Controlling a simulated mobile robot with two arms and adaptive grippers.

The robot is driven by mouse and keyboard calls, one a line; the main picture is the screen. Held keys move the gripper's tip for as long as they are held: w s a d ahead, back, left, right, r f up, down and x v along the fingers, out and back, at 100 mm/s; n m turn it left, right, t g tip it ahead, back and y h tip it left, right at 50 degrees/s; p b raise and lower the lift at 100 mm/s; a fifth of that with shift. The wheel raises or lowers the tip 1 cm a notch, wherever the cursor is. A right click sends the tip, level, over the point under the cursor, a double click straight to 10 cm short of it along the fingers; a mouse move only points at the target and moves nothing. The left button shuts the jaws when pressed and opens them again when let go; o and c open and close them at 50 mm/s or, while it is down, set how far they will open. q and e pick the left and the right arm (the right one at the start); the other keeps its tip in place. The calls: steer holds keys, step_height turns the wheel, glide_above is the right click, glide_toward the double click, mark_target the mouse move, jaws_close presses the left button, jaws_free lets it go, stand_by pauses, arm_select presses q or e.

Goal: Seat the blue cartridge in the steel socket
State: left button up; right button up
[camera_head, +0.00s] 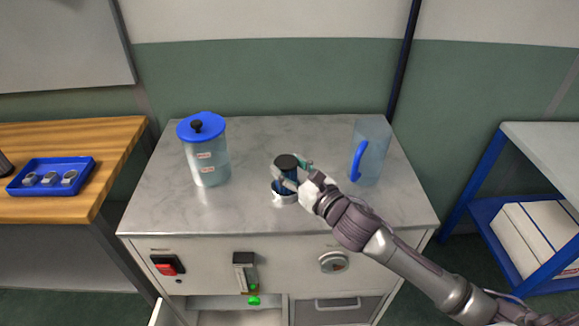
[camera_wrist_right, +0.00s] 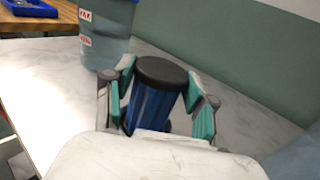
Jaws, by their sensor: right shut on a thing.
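The blue cartridge (camera_head: 287,173) has a black cap and stands roughly upright near the middle of the grey worktop. The wrist view shows its ribbed blue body (camera_wrist_right: 152,108) and black top. The steel socket (camera_head: 284,198) is a low shiny ring directly under the cartridge. The cartridge's lower end is at the socket; I cannot tell how deep it sits. My right gripper (camera_head: 294,174) is shut on the cartridge, with its teal-padded fingers (camera_wrist_right: 160,80) on either side just below the cap. My left gripper is not in view.
A clear canister with a blue lid (camera_head: 207,160) stands left of the cartridge. A clear jug with a blue handle (camera_head: 373,150) stands at the right. The cabinet front has a red switch (camera_head: 167,265), a lever slot (camera_head: 245,272) and a dial (camera_head: 334,262). The worktop's front left is clear.

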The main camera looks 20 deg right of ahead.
steer(key=shift+f, duration=0.3)
steer(key=o, duration=1.3)
steer(key=shift+c, duration=0.2)
steer(key=shift+r, duration=0.1)
steer(key=shift+r+p, duration=4.45)
steer(key=shift+p, duration=0.05)
